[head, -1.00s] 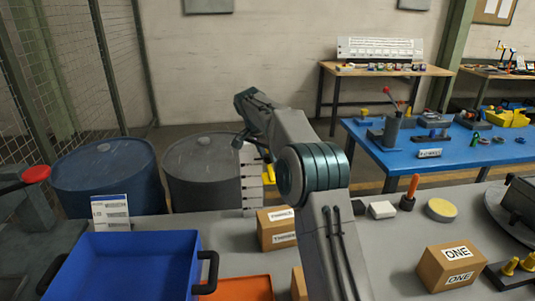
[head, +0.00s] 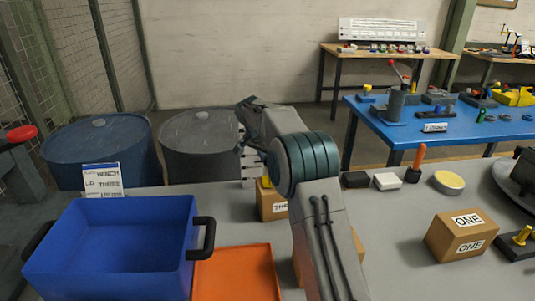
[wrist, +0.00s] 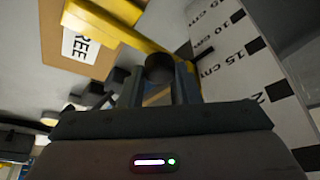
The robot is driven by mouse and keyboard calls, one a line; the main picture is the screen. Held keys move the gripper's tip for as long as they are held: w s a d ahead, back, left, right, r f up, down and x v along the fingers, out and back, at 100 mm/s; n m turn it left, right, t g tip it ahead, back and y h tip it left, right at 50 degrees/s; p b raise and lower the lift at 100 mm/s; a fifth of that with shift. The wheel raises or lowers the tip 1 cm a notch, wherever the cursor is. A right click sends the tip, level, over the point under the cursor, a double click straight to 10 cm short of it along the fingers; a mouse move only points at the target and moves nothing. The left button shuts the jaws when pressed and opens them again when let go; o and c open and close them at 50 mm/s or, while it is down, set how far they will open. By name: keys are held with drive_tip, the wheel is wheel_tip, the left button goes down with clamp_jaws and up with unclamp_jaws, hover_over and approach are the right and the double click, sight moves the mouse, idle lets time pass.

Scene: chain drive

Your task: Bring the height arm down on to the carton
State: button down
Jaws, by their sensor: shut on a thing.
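The height arm is a yellow bar (wrist: 112,30) beside a white scale board (wrist: 228,55) marked in centimetres. My gripper (wrist: 160,92) is shut on the dark round knob (wrist: 160,68) of the height arm. The brown carton (wrist: 55,30), its label partly reading "REE", lies behind the bar in the wrist view. In the head view the carton (head: 268,205) is partly hidden by my arm. A bit of the yellow bar (head: 266,182) shows at its top edge, in front of the scale board (head: 249,168). I cannot tell whether bar and carton touch.
A blue bin (head: 110,250) and an orange tray (head: 236,275) are at the front left. A carton labelled ONE (head: 462,235) stands at the right.

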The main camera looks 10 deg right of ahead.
drive_tip(key=c, duration=1.1)
unclamp_jaws()
drive_tip(key=shift+o, duration=0.2)
drive_tip(key=v, duration=1.3)
drive_tip(key=shift+r, duration=0.3)
drive_tip(key=shift+s+a, duration=0.1)
drive_tip(key=shift+s, duration=0.05)
drive_tip(key=s+d+r+n+y+p, duration=0.1)
drive_tip(key=s+d+n, duration=0.2)
drive_tip(key=s, duration=0.7)
drive_tip(key=s+d+n+y, duration=0.1)
drive_tip(key=s+d+n, duration=0.15)
drive_tip(key=s, duration=0.75)
drive_tip(key=s+f+n, duration=0.1)
drive_tip(key=s+f, duration=0.2)
drive_tip(key=s, duration=0.4)
drive_tip(key=s+d+f+n, duration=0.1)
drive_tip(key=s+f, duration=0.2)
drive_tip(key=s, duration=0.4)
drive_tip(key=s+d+f+n+y, duration=0.1)
drive_tip(key=s+f, duration=0.2)
drive_tip(key=s, duration=0.4)
drive_tip(key=shift+p, duration=0.4)
